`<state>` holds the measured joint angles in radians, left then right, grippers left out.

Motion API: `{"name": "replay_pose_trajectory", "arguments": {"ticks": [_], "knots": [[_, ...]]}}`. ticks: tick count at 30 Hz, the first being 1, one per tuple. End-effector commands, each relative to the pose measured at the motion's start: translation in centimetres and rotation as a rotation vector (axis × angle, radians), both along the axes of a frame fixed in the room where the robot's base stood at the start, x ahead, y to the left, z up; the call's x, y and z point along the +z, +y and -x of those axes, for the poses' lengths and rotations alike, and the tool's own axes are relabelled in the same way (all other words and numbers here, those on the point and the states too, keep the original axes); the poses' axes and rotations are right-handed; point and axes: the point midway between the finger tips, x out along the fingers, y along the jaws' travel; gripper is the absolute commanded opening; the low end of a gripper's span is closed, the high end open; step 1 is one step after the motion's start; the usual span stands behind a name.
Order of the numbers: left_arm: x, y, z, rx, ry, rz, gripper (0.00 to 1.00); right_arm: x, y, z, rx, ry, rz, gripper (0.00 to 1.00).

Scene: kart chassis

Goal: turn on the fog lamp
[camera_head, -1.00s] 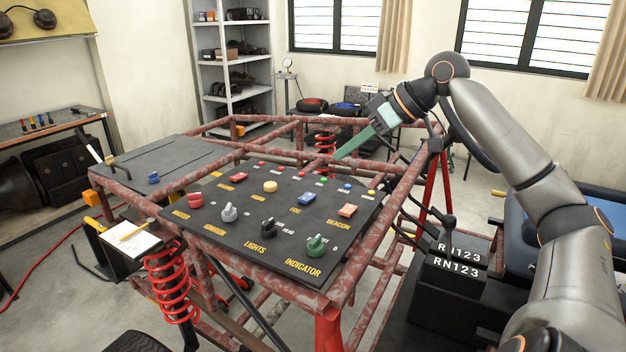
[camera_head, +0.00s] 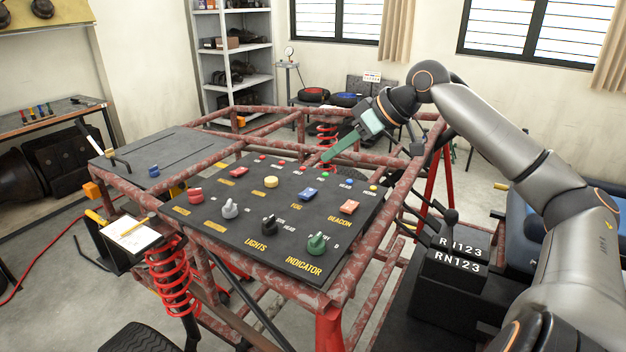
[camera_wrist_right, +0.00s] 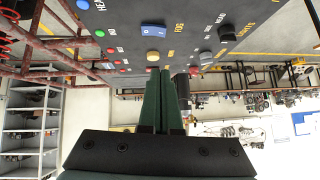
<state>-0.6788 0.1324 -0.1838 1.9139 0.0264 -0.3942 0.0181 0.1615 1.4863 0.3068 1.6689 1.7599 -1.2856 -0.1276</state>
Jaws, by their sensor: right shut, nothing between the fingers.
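A blue rocker switch (camera_head: 309,194) sits on the black control panel (camera_head: 235,236), beside a yellow FOG label. It also shows near the top of the right wrist view (camera_wrist_right: 153,30), with the FOG label beside it. My right gripper (camera_head: 326,157) is shut and empty, its green fingers pointing down and left above the panel's far edge. In the right wrist view the fingertips (camera_wrist_right: 160,70) are apart from the blue rocker, close to the yellow button in the picture. My left gripper is not in view.
Rusty red frame tubes (camera_head: 379,220) surround the panel. A row of small coloured lights lies along its far edge.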

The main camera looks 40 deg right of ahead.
Motion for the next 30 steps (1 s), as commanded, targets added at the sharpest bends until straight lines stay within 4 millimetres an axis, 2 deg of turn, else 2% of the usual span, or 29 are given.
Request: {"name": "replay_pose_trajectory", "arguments": {"ticks": [2, 10, 20, 24, 30], "knots": [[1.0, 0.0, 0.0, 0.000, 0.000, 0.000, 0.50, -0.7, 0.4, -0.7, 0.001, 0.007, 0.002, 0.00], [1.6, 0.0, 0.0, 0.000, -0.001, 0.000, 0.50, -2.6, 1.0, -2.3, 0.001, 0.006, 0.003, 0.00], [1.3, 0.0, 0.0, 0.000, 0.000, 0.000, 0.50, -4.5, 1.7, -3.9, 0.001, 0.006, 0.002, 0.00], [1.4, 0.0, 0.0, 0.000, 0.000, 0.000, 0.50, -6.6, 2.0, -3.8, 0.000, 0.002, -0.004, 0.00], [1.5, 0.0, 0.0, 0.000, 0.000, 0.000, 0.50, -8.0, 2.2, -3.8, 0.001, 0.000, -0.001, 0.00]]}}
